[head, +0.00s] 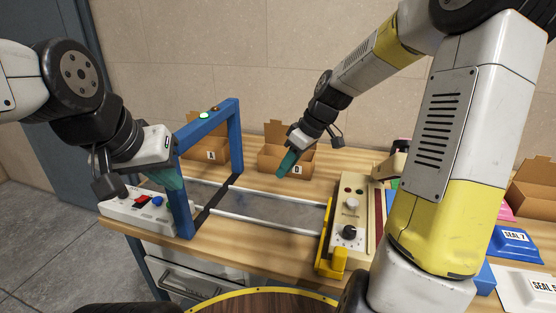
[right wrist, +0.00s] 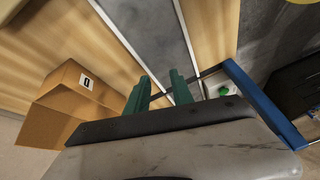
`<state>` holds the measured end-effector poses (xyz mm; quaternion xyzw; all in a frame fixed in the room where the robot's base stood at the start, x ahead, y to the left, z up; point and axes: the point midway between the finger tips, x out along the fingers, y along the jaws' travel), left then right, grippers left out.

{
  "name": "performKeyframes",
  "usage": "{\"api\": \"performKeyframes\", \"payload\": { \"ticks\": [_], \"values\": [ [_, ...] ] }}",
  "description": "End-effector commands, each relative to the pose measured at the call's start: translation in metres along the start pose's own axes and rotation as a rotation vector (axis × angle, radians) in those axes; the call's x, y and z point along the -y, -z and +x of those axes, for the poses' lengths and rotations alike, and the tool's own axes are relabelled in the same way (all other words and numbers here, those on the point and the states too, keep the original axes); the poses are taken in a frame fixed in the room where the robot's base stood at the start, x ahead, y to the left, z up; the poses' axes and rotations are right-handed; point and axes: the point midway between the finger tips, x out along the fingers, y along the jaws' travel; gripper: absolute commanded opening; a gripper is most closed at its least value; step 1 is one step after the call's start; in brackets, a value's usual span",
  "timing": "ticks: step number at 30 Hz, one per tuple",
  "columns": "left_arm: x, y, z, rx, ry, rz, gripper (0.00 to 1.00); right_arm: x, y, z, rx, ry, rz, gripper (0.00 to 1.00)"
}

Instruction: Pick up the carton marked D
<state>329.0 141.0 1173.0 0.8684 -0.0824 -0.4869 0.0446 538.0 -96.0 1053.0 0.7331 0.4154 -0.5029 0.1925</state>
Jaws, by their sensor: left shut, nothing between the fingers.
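The open brown carton (head: 271,158) with a small white label that looks like D stands on the bench at the back, its flaps up. It also shows in the right wrist view (right wrist: 62,98), to the left of my fingers. My right gripper (head: 287,164) is in front of this carton in the head view and hides part of it. In the right wrist view its green fingers (right wrist: 160,92) stand apart with nothing between them, beside the carton. My left gripper (head: 172,182) is shut and empty, beside the blue frame and above the white switch box.
A blue frame (head: 183,205) stands over the metal track (head: 265,207). A second carton (head: 211,154) is behind it. A cream control box (head: 350,210) with knobs is right of the track. Another carton (head: 535,188) and blue and white seal pads lie far right.

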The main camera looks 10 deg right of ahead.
Motion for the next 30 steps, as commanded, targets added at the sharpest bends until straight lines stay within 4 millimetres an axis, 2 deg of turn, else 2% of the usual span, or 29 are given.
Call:
{"api": "performKeyframes", "payload": {
  "ticks": [1, 3, 7, 12, 16, 23, 30],
  "values": [
    [0.0, 0.0, 0.0, 0.0, 0.0, 0.0, 0.0, -0.013, 0.003, 0.014, -0.042, 0.046, -0.027, 0.28],
    [0.0, 0.0, 0.0, 0.0, 0.0, 0.0, 0.0, -0.03, 0.01, 0.028, -0.113, 0.09, -0.08, 0.28],
    [0.0, 0.0, 0.0, 0.0, 0.0, 0.0, 0.0, -0.064, 0.021, 0.045, -0.28, 0.143, -0.163, 0.28],
    [0.0, 0.0, 0.0, 0.0, 0.0, 0.0, 0.0, -0.115, 0.028, 0.047, -0.524, 0.127, -0.237, 0.28],
    [0.0, 0.0, 0.0, 0.0, 0.0, 0.0, 0.0, -0.144, 0.026, 0.041, -0.648, 0.085, -0.264, 0.28],
    [0.0, 0.0, 0.0, 0.0, 0.0, 0.0, 0.0, -0.157, 0.021, 0.044, -0.721, 0.075, -0.262, 0.28],
    [0.0, 0.0, 0.0, 0.0, 0.0, 0.0, 0.0, -0.153, 0.037, 0.063, -0.722, 0.076, -0.263, 0.28]
  ]
}}
